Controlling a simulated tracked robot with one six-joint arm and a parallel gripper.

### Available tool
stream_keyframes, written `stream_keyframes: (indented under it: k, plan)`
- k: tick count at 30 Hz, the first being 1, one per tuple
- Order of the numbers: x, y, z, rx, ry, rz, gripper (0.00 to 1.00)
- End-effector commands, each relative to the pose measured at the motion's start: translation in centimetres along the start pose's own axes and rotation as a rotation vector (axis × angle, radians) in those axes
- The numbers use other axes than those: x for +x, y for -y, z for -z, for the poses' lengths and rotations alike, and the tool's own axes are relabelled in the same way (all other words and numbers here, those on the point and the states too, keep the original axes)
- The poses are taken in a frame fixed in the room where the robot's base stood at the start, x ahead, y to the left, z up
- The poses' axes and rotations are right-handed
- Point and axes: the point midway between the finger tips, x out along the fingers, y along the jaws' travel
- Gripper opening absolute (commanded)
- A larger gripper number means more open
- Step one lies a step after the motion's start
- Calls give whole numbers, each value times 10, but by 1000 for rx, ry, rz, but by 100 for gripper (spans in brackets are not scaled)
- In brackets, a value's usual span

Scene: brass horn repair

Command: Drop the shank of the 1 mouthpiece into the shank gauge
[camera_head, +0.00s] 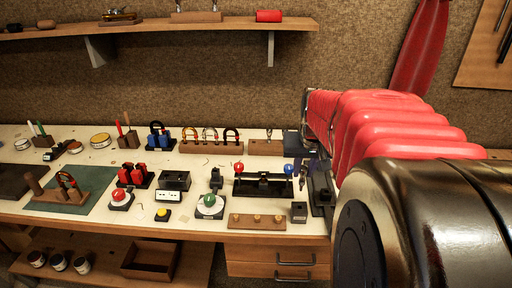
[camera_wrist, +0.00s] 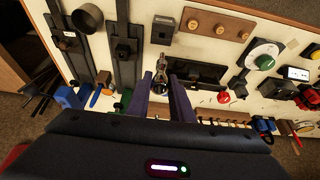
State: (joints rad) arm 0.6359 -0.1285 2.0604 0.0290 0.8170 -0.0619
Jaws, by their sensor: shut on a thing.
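The mouthpiece (camera_wrist: 161,68), a small silvery piece, sits between the fingertips of my gripper (camera_wrist: 160,79) in the wrist view. My gripper is shut on it and holds it over the workbench. In the head view the mouthpiece (camera_head: 303,181) is small and dark, near the right end of the bench, below my gripper (camera_head: 303,165). A small dark square block with a round opening on top, which looks like the shank gauge (camera_head: 299,212), stands at the bench's front edge. This block (camera_wrist: 163,29) is ahead of the mouthpiece in the wrist view, apart from it.
A black stand with red and blue balls (camera_head: 262,187) is left of the mouthpiece. A wooden strip with brass knobs (camera_head: 257,222) lies left of the block. Dark rail fixtures (camera_head: 320,188) stand close on the right. Padlocks on a wooden rack (camera_head: 210,147) stand behind.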

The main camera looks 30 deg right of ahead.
Motion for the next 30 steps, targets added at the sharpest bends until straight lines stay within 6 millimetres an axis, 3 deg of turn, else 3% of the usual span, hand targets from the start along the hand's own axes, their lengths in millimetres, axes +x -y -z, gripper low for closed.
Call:
stream_keyframes:
  k: [8, 30]
  plan:
    - [3, -3, -2, 8, 0, -6, 0]
    - [48, 0, -21, 1, 0, -3, 0]
